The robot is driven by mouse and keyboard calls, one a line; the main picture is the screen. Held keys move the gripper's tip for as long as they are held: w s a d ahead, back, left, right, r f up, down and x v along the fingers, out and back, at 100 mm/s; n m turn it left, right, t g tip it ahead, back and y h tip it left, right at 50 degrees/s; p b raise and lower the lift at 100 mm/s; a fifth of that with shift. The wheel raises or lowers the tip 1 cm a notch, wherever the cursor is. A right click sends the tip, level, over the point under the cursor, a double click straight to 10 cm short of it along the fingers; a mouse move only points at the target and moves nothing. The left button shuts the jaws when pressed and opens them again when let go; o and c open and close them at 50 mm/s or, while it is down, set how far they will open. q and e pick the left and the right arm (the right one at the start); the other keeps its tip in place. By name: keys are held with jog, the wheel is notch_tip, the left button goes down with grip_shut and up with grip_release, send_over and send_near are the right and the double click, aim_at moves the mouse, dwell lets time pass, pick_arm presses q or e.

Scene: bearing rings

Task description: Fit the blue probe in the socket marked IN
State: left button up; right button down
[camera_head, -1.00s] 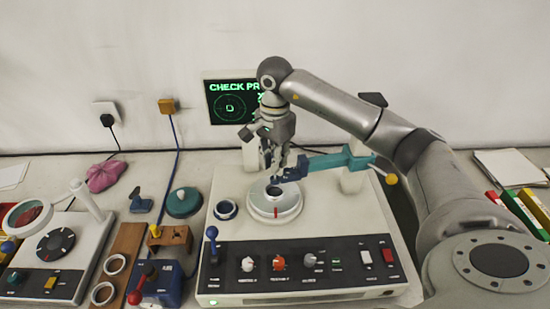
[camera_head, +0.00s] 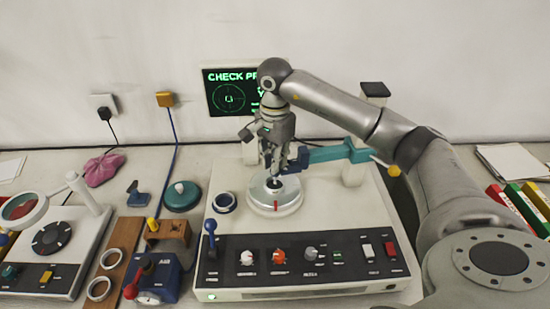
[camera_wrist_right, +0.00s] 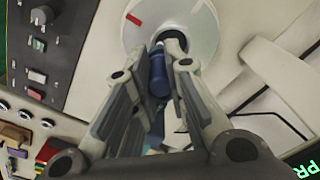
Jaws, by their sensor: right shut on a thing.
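My right gripper (camera_head: 275,175) is above the round silver turntable (camera_head: 290,206) of the white instrument, fingers pointing down. In the right wrist view, the fingers (camera_wrist_right: 172,65) are shut on the blue probe (camera_wrist_right: 158,78), a dark blue cylinder. Its far end is close to the dark centre hole of the disc (camera_wrist_right: 205,30); I cannot tell whether they touch. In the head view the fingers mostly hide the probe. A teal arm (camera_head: 335,153) with a dark blue end is just behind and right of the gripper. I cannot make out a socket marked IN. My left gripper is not in view.
The instrument (camera_head: 350,215) has a front panel of knobs and switches. A screen (camera_head: 225,105) behind reads "CHECK PR", partly covered by my arm.

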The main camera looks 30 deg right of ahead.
jog(key=shift+f, duration=0.15)
jog(key=c, duration=1.4)
grip_release()
notch_tip(320, 180, up, 12)
jog(key=shift+f, duration=0.1)
